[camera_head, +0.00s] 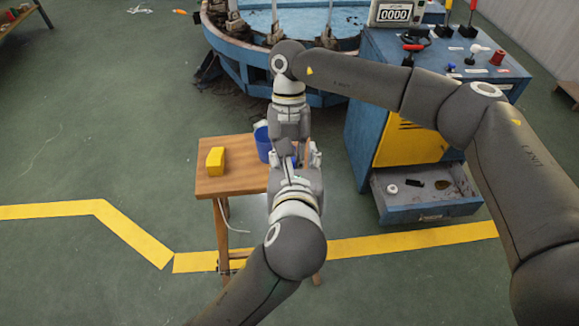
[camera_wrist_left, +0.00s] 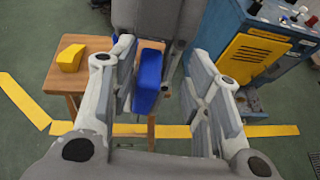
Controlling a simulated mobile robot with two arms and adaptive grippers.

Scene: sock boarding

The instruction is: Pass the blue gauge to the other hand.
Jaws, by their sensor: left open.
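A blue block, which I take for the blue gauge (camera_wrist_left: 148,82), shows in the left wrist view. It juts out from the body of my right gripper (camera_wrist_left: 160,22) and stands clear in front of the table's edge. My left gripper (camera_wrist_left: 170,100) is open, with its fingers to either side of the gauge and nearer its left finger. In the head view my left gripper (camera_head: 296,163) and my right gripper (camera_head: 291,145) face each other nose to nose.
A small wooden table (camera_head: 232,182) stands below, with a yellow block (camera_head: 215,160) and a blue container (camera_head: 263,145) on it. A blue cabinet (camera_head: 358,150) with an open drawer (camera_head: 425,205) stands on the right. Open floor lies to the left.

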